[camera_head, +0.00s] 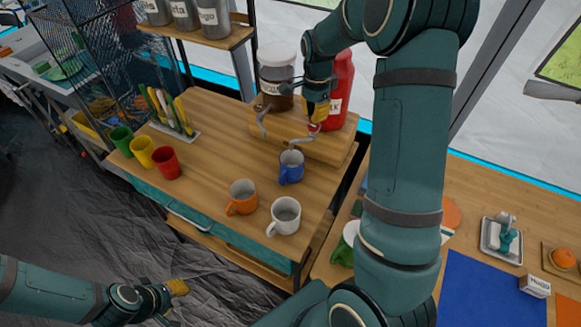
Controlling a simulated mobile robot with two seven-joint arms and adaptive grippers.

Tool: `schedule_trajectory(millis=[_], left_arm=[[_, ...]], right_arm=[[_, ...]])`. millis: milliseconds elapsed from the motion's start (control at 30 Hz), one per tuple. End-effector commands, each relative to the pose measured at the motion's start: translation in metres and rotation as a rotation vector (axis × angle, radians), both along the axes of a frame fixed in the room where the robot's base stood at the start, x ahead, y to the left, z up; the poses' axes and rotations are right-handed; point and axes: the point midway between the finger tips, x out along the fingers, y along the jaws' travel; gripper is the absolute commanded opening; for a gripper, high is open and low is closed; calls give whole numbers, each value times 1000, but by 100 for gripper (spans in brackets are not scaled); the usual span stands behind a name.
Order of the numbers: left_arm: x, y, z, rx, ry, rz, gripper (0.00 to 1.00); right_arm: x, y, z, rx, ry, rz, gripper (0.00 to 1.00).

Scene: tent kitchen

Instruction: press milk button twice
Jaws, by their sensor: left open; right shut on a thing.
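A red dispenser (344,88) with a pale label stands on a raised wooden block (330,148) at the back of the counter. A brown-filled jar dispenser (277,76) with a white lid and label stands left of it. Grey curved spouts show at the front of the block. I cannot tell which part is the milk button. My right gripper (318,110) points down at the red dispenser's front, shut on a small part there that its fingers mostly hide. My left gripper (172,300) is open and empty, low in front of the counter.
Blue (291,167), orange (242,197) and white (285,215) mugs stand on the counter front. Green, yellow and red cups (166,162) stand left, near a utensil rack (172,115). My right arm hides part of the right-hand counter.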

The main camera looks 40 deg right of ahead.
Motion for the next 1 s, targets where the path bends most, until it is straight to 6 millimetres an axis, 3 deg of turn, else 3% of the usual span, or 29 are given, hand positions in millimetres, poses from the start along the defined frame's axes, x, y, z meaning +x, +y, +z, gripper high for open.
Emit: schedule_trajectory(millis=[367, 1000], left_arm=[[0, 0, -1, 0, 0, 0, 34], [0, 0, -12, 0, 0, 0, 34]], right_arm=[[0, 0, -2, 0, 0, 0, 0], [0, 0, -22, 0, 1, 0, 0]])
